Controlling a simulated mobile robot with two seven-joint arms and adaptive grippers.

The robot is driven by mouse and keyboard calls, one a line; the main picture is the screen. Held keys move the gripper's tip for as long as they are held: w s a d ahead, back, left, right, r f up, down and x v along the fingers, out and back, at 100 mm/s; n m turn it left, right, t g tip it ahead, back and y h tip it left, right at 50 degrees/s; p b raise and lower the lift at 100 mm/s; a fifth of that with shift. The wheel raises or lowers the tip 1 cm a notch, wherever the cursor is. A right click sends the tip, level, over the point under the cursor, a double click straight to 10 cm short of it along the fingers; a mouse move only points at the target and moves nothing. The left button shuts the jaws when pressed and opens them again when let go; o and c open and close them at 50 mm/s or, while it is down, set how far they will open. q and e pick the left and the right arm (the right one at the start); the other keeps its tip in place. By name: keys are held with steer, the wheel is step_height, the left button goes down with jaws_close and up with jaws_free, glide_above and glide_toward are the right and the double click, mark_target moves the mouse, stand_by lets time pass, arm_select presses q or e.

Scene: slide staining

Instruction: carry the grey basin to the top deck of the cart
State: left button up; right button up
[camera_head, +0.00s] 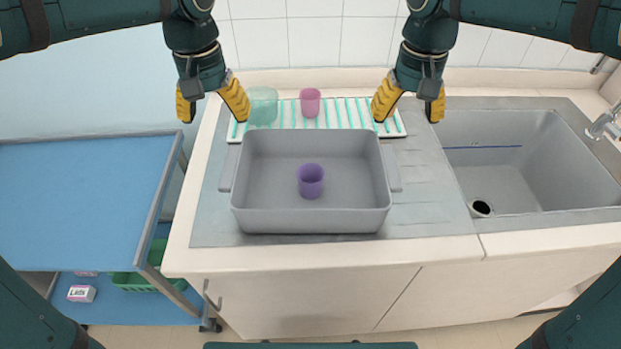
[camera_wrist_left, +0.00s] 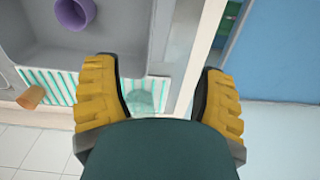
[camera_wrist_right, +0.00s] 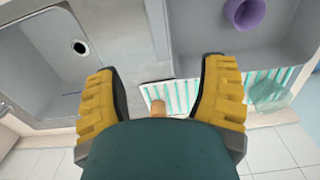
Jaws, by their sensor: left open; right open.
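The grey basin (camera_head: 260,217) sits on the counter's grey drainboard, with a purple cup (camera_head: 311,181) standing inside it. It has a handle on its left side (camera_head: 228,168) and one on its right (camera_head: 391,168). My left gripper (camera_head: 212,104) is open and empty, above the basin's back left. My right gripper (camera_head: 408,106) is open and empty, above its back right. Neither touches the basin. The basin also shows in the left wrist view (camera_wrist_left: 122,25) and the right wrist view (camera_wrist_right: 200,30). The cart's blue top deck (camera_head: 80,190) is at the left and bare.
A sink (camera_head: 530,160) is at the right. The cart's lower deck holds a green basket (camera_head: 140,281) and a small box (camera_head: 81,293).

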mark_target(231, 165)
arm_select(q)
step_height(231, 165, down, 14)
steer(key=shift+w+r, duration=0.1)
arm_select(e)
step_height(231, 165, down, 14)
steer(key=shift+w+r, duration=0.1)
arm_select(q)
jaws_close()
arm_select(e)
jaws_close()
